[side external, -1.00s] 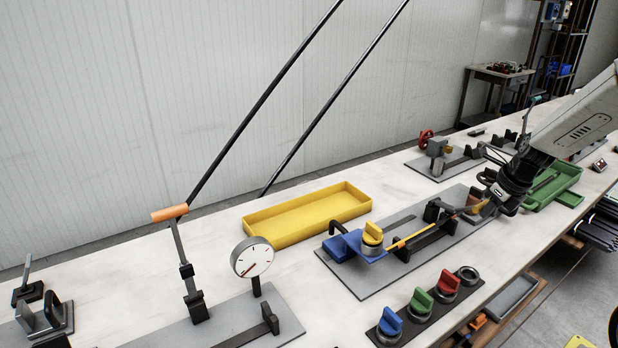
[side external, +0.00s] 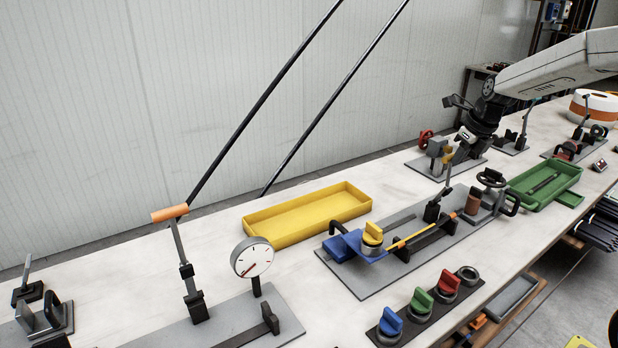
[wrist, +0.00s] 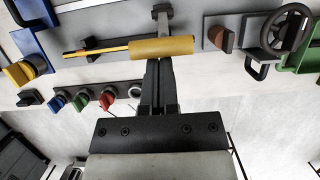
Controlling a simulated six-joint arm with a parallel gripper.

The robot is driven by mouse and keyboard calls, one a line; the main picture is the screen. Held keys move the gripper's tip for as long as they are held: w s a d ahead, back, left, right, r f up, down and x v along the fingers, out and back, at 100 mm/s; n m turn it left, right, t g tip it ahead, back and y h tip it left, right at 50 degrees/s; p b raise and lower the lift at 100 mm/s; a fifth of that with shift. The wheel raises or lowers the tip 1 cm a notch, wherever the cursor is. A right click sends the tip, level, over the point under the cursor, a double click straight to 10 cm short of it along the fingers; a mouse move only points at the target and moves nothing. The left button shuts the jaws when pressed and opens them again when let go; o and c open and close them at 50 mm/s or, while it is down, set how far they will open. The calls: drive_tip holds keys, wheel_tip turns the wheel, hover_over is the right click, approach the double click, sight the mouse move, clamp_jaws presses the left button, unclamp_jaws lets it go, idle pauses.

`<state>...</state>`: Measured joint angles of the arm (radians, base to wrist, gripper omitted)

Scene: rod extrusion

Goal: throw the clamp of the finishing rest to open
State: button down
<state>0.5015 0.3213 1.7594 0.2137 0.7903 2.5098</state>
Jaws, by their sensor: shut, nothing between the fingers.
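The clamp (side external: 432,212) stands on the long grey station plate, its lever (side external: 442,185) raised and leaning a little right. The lever's yellow-orange grip (side external: 448,154) is at the top; it lies crosswise in the wrist view (wrist: 162,48). My gripper (side external: 455,151) is up at this grip, shut with nothing between its fingers. In the wrist view the fingers (wrist: 158,72) end right at the grip's edge; I cannot tell whether they touch it. An orange rod (side external: 412,238) lies along the station below.
A blue block with a yellow knob (side external: 372,236) is at the station's left end, a handwheel (side external: 490,178) at its right. A green tray (side external: 545,183) stands to the right, a yellow tray (side external: 308,213) behind. Coloured knobs (side external: 420,301) line the front. A dial gauge (side external: 252,258) stands left.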

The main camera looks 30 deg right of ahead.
drive_tip(key=shift+w+r, duration=0.2)
drive_tip(key=shift+w, duration=0.9)
drive_tip(key=shift+w+g, duration=1.4)
drive_tip(key=shift+w, duration=0.45)
drive_tip(key=shift+w+a, duration=0.1)
drive_tip(key=shift+a, duration=0.05)
drive_tip(key=shift+r, duration=0.1)
drive_tip(key=shift+s+r, duration=0.35)
drive_tip(key=shift+s, duration=0.35)
drive_tip(key=shift+s+r, duration=0.35)
drive_tip(key=shift+s, duration=0.3)
drive_tip(key=shift+s+r, duration=0.35)
drive_tip(key=shift+s, duration=0.35)
drive_tip(key=w+r, duration=0.3)
drive_tip(key=w, duration=0.6)
drive_tip(key=shift+r, duration=0.3)
